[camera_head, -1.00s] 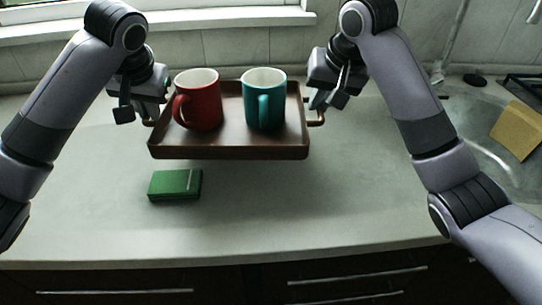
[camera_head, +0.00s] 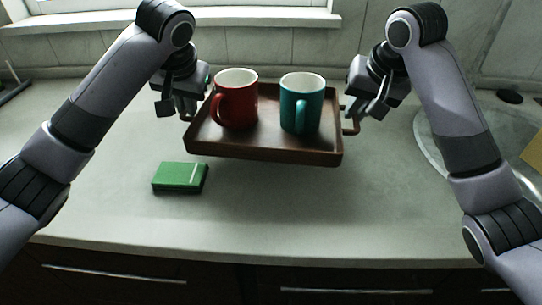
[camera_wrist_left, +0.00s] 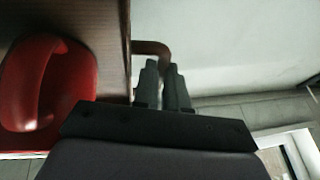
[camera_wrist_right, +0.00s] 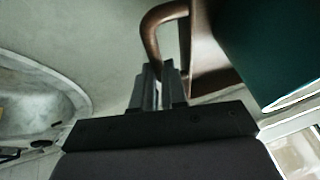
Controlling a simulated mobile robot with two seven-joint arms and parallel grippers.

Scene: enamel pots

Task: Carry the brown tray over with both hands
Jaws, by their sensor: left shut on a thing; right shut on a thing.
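The brown tray (camera_head: 262,148) is held above the grey counter, its front edge slanting slightly down to the right in the head view. A red mug (camera_head: 236,104) and a teal mug (camera_head: 299,108) stand upright on it, red on the left. My left gripper (camera_head: 190,112) is shut on the tray's left handle, which shows in the left wrist view (camera_wrist_left: 150,48). My right gripper (camera_head: 352,116) is shut on the right handle, seen as a curved bar in the right wrist view (camera_wrist_right: 150,32).
A green box (camera_head: 180,177) lies on the counter in front of the tray's left end. A sink (camera_head: 432,150) is at the right, partly behind my right arm. The tiled wall and window sill (camera_head: 110,20) are behind. The counter's front middle is clear.

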